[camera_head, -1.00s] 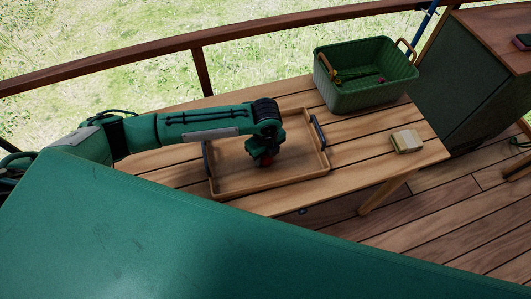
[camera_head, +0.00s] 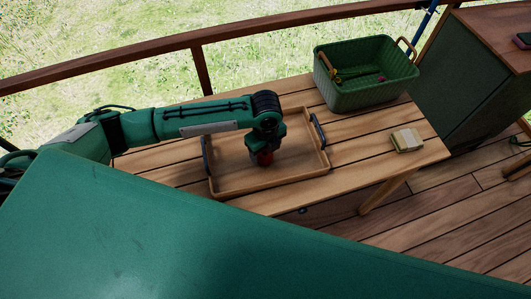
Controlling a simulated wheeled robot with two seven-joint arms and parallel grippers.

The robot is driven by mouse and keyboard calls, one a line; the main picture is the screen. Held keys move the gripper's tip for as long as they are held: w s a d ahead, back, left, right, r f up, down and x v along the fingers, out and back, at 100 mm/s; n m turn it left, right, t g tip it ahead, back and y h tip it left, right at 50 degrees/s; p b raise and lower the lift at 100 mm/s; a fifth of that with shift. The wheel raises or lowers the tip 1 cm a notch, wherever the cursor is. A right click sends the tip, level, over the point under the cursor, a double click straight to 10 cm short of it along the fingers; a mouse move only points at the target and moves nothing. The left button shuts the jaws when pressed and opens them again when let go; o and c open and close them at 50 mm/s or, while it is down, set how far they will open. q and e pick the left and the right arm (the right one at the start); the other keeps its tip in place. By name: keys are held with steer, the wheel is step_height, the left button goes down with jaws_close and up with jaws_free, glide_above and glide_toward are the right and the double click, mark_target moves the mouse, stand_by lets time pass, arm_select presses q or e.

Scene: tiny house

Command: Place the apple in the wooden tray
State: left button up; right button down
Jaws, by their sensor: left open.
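The wooden tray (camera_head: 232,188) lies on the slatted wooden table and has a dark handle at each end. My left gripper (camera_head: 262,152) points down over the middle of the tray and is open. My right gripper is not in view.
A green basket (camera_head: 366,97) with small items stands at the table's back right. A small pale block (camera_head: 407,140) lies near the right edge. A green cabinet (camera_head: 463,78) stands to the right. A wooden railing (camera_head: 202,70) runs behind.

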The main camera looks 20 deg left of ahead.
mark_target(266, 153)
arm_select(q)
step_height(266, 153, up, 10)
steer(key=b, duration=0.1)
steer(key=shift+f, duration=0.15)
stand_by(0.5)
